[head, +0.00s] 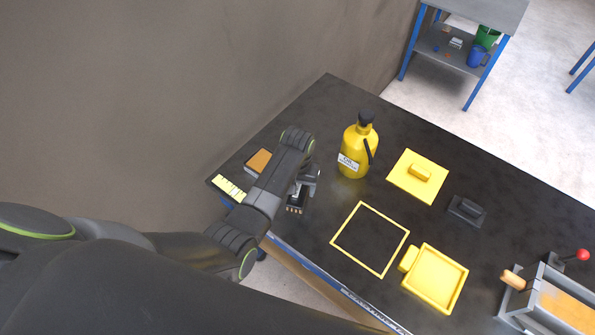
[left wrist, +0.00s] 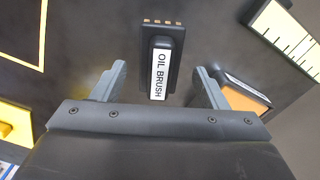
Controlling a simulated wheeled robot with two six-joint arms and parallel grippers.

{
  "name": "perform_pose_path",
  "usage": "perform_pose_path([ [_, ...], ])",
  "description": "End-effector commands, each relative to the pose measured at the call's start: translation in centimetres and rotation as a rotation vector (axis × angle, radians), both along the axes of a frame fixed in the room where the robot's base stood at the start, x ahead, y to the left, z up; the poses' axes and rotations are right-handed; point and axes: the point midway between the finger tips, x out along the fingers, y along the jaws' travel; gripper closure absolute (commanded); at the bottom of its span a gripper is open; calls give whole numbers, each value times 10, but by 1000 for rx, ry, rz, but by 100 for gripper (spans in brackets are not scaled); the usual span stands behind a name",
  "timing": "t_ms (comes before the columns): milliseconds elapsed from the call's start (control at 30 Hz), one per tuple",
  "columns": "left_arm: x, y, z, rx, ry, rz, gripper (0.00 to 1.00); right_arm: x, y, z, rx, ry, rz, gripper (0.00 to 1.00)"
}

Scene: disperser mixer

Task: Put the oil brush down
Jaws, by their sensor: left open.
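The oil brush (left wrist: 160,65) is a dark block with a white "OIL BRUSH" label and a row of small copper-coloured spots at one end. In the left wrist view it lies on the dark table between the parted fingers of my left gripper (left wrist: 160,78), with space on both sides. In the head view only the spotted end of the oil brush (head: 295,209) shows beneath my left gripper (head: 304,184); my arm hides the rest. The gripper is open and is not closed on the brush. My right gripper is not in view.
An orange-topped pad (head: 258,160) and a yellow ruler strip (head: 229,187) lie left of the gripper. A yellow oil bottle (head: 352,148) stands to the right.

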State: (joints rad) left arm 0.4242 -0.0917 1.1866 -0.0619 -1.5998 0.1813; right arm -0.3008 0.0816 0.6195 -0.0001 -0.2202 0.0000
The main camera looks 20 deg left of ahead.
Motion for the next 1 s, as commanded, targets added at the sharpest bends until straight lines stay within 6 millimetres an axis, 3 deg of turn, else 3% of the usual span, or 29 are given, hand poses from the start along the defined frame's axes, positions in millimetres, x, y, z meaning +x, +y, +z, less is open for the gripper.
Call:
perform_pose_path([
  [200, 1, -1, 41, -1, -5, 0, 33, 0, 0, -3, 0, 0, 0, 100],
  [433, 1, -1, 73, -1, -3, 0, 33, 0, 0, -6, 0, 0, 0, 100],
  [600, 0, 0, 82, 0, 0, 0, 33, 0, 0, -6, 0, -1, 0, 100],
  [1000, 0, 0, 83, 0, 0, 0, 33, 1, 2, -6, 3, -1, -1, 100],
])
